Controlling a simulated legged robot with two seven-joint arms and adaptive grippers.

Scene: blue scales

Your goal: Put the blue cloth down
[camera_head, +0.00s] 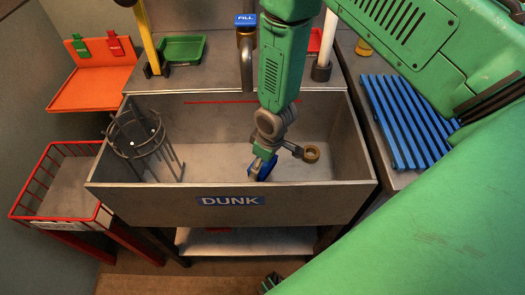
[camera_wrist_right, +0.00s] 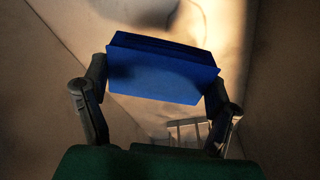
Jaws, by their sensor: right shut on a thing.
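The blue cloth (camera_head: 259,170) shows as a small blue patch inside the grey basin marked DUNK (camera_head: 330,186). My right gripper (camera_head: 268,152) reaches down into the basin from above and is shut on the cloth. In the right wrist view the cloth (camera_wrist_right: 165,72) looks like a folded, block-shaped blue piece. It spans between the two fingers of my right gripper (camera_wrist_right: 158,88), one at each end. I cannot tell whether the cloth touches the basin floor. My left gripper is not clearly in view.
A dark wire holder (camera_head: 140,145) stands at the basin's left. A tap (camera_head: 246,60) hangs behind. A red wire basket (camera_head: 65,190) is outside left, and a blue slatted rack (camera_head: 405,120) is right.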

